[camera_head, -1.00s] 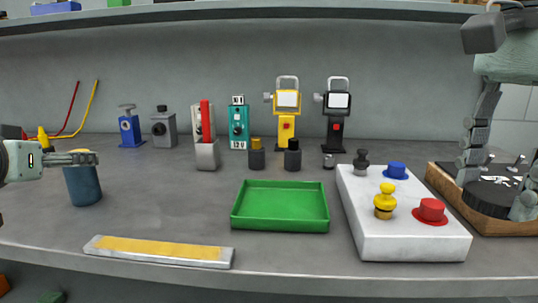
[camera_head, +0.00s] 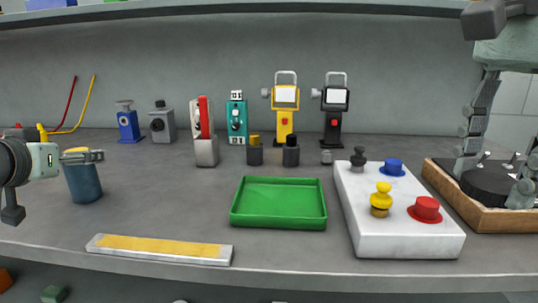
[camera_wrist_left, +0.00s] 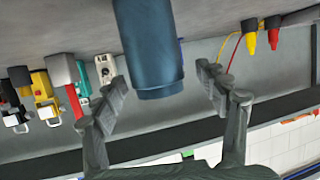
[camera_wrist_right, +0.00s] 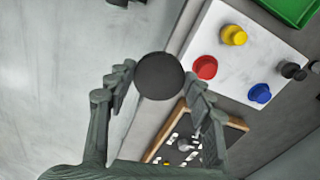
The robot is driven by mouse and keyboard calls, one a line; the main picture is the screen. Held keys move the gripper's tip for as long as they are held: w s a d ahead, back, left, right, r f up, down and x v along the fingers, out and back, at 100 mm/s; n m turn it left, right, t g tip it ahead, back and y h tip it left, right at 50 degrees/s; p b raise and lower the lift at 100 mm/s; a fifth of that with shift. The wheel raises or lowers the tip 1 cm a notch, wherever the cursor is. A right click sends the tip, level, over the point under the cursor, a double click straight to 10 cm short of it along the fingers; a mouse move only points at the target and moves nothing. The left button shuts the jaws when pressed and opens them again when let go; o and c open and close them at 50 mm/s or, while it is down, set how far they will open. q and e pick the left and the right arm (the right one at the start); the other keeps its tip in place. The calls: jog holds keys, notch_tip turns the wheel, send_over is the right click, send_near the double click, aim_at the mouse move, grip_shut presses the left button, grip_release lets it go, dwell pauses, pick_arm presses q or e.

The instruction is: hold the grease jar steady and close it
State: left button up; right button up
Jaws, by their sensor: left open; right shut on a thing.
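The blue grease jar (camera_head: 84,185) stands upright at the left of the bench, with something yellow showing at its top. It also shows in the left wrist view (camera_wrist_left: 150,45). My left gripper (camera_head: 92,157) is open at the jar's upper part. In the left wrist view its fingers (camera_wrist_left: 160,84) are spread on either side of the jar, with gaps visible. My right gripper (camera_wrist_right: 159,80) is shut on a dark round lid (camera_wrist_right: 158,76), seen face on in the right wrist view. In the head view the lid (camera_head: 488,186) is at the far right, above a wood-rimmed tray.
A white block with coloured knobs (camera_head: 395,232) stands near the wood-rimmed tray (camera_head: 440,195). A green tray (camera_head: 278,222) and a yellow-topped bar (camera_head: 160,250) lie at the front. Several devices line the back. Bare bench lies between jar and green tray.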

pick_arm(q)
jog(key=shift+w+d+f, duration=0.1)
jog(key=shift+w+f, duration=0.05)
jog(key=shift+w, duration=0.25)
pick_arm(e)
jog(key=shift+f, duration=0.1)
